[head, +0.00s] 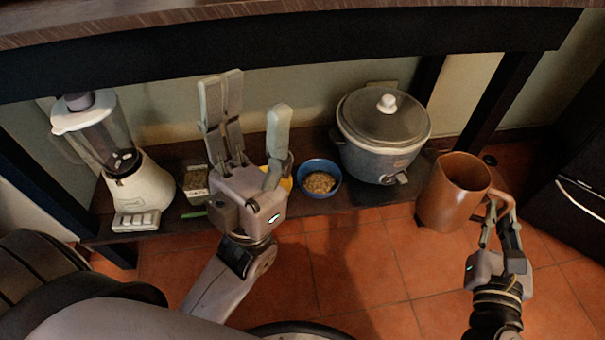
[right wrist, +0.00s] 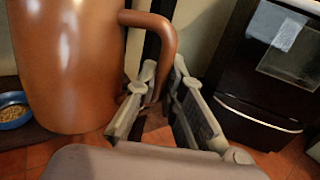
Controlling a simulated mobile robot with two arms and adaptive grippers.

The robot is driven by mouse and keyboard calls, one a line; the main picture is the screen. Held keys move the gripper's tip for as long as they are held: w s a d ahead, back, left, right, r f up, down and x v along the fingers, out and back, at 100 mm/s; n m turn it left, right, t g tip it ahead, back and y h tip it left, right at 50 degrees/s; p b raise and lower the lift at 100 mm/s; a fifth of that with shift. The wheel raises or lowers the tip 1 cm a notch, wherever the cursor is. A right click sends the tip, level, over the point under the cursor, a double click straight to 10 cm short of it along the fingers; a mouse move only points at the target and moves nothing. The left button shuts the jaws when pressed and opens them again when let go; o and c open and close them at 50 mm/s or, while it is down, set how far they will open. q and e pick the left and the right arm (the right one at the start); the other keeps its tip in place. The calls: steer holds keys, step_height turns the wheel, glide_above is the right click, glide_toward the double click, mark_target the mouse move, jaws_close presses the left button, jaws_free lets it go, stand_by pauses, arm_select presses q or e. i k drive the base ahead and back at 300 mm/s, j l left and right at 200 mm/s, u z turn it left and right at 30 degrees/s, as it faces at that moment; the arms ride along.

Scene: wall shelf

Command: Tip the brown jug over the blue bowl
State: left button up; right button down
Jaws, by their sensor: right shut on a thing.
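The brown jug (head: 452,192) is at the right of the head view, in front of the shelf's right end, tilted slightly. My right gripper (head: 494,218) is shut on its handle; the jug also fills the left of the right wrist view (right wrist: 68,65), with the handle (right wrist: 165,45) running down between the fingers. The blue bowl (head: 318,164) sits on the shelf left of the jug and holds grainy food. It shows at the left edge of the right wrist view (right wrist: 14,122). My left gripper (head: 246,112) is open and empty, fingers up, left of the blue bowl.
A rice cooker (head: 382,150) stands on the shelf (head: 350,196) between bowl and jug. A yellow bowl (head: 287,182) is partly hidden behind my left gripper. A small container (head: 194,180) and a blender (head: 140,190) stand further left. A dark top (head: 300,60) overhangs the shelf.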

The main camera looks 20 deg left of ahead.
mark_target(319, 179)
steer(key=u, duration=1.15)
steer(key=k+u, duration=0.15)
steer(key=u, duration=0.35)
steer(key=k+u, duration=0.2)
steer(key=u, duration=0.25)
steer(key=k+l, duration=0.15)
steer(key=k, duration=0.45)
steer(key=i+l, duration=0.1)
steer(key=l, duration=0.3)
steer(key=i, duration=0.05)
